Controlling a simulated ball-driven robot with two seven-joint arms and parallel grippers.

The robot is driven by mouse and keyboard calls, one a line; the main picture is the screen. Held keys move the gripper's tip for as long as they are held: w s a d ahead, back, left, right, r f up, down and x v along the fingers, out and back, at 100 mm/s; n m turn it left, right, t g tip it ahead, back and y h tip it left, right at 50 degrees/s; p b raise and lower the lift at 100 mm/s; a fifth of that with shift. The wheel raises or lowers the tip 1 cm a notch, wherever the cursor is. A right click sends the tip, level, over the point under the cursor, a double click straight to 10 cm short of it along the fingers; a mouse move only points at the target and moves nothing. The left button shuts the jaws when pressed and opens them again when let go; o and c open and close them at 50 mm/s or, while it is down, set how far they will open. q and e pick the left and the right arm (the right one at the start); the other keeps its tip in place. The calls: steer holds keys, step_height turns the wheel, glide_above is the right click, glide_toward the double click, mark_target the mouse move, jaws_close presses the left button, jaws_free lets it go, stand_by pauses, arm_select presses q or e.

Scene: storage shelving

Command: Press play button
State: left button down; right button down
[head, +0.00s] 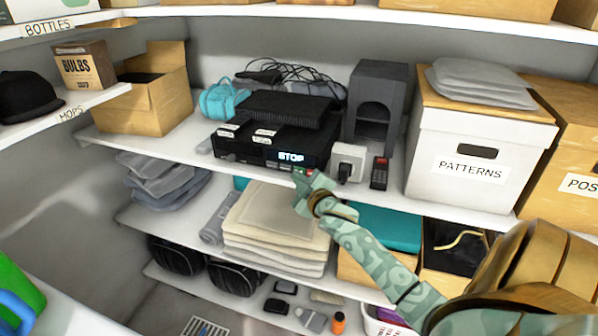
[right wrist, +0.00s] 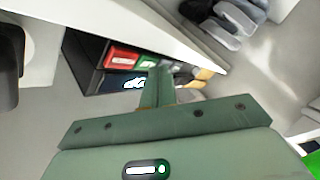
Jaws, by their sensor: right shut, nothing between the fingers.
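A black player (head: 262,148) stands on the middle shelf, with a lit display (head: 291,157) reading STOP. A row of small buttons runs along its lower front. In the right wrist view, a red button (right wrist: 122,57) and a green button (right wrist: 148,61) show side by side near the lit display (right wrist: 134,83). My right gripper (head: 303,176) is shut and empty, its tip at the right end of the button row. In the right wrist view my closed fingers (right wrist: 158,84) reach up close to the green button; I cannot tell whether they touch it. My left gripper is not in view.
A white box with a black knob (head: 348,162) and a small dark device (head: 380,172) stand right of the player. A white PATTERNS box (head: 478,150) stands further right. Folded cloths (head: 275,225) lie on the shelf below. The shelf edge (head: 420,200) runs under my right arm.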

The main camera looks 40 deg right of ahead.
steer(key=shift+w+d, duration=0.15)
steer(key=shift+d, duration=0.15)
stand_by(0.4)
stand_by(0.3)
steer(key=shift+s+a+p, duration=0.4)
steer(key=shift+a+p, duration=0.15)
steer(key=shift+a, duration=0.15)
steer(key=a, duration=0.1)
steer(key=s+a+p, duration=0.1)
steer(key=a, duration=0.1)
steer(key=s+a, duration=0.1)
steer(key=shift+s+a+p, duration=0.1)
steer(key=shift+a+p, duration=0.1)
steer(key=shift+p, duration=0.2)
stand_by(0.6)
